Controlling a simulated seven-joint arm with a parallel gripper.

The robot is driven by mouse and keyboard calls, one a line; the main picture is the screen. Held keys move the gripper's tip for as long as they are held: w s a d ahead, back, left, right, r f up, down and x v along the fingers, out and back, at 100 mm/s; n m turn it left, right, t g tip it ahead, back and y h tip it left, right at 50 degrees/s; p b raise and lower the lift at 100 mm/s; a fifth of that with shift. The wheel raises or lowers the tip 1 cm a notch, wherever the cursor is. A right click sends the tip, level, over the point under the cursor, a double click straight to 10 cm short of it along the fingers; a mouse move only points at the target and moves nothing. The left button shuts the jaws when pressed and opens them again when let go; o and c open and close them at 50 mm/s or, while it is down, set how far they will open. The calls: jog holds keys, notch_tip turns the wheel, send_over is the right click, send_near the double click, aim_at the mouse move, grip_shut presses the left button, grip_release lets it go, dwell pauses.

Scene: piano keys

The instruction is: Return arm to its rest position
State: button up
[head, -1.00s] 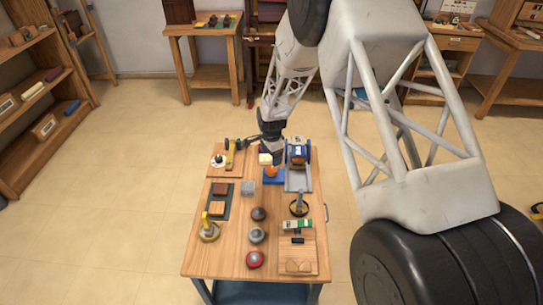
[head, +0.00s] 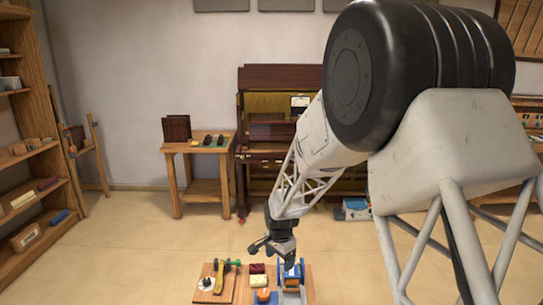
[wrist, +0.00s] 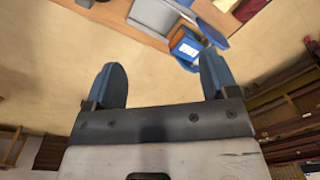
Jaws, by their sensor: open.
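My gripper (head: 272,247) hangs at the end of my arm, above the far edge of the wooden work table (head: 243,286) in the head view. In the wrist view my gripper (wrist: 164,85) shows two blue-padded fingers set wide apart. It is open, with nothing between the fingers but bare floor behind. My arm comes in from the right and covers part of the room. Only the far end of the work table shows in the head view; the rest lies below the frame.
On the table's far end are a yellow-and-green tool (head: 222,276), a blue device (head: 291,276) and an orange item (head: 263,295). An upright piano (head: 262,110) stands at the back wall beside a small side table (head: 198,150). Shelves (head: 25,150) line the left. Floor between is clear.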

jog(key=s+d+r+n, duration=0.2)
jog(key=s+d+r, duration=0.4)
jog(key=s+r, duration=0.5)
jog(key=s+d+r+n, duration=0.2)
jog(key=s+d+r, duration=0.1)
jog(key=s, duration=0.7)
jog(key=s+d+r+n+t, duration=0.1)
jog(key=s+r, duration=0.4)
jog(key=s, duration=0.5)
jog(key=s+d+r+n+t, duration=0.1)
jog(key=s+d+r+n, duration=0.3)
jog(key=s, duration=0.6)
jog(key=shift+s+d+r, duration=0.35)
jog(key=shift+d, duration=0.55)
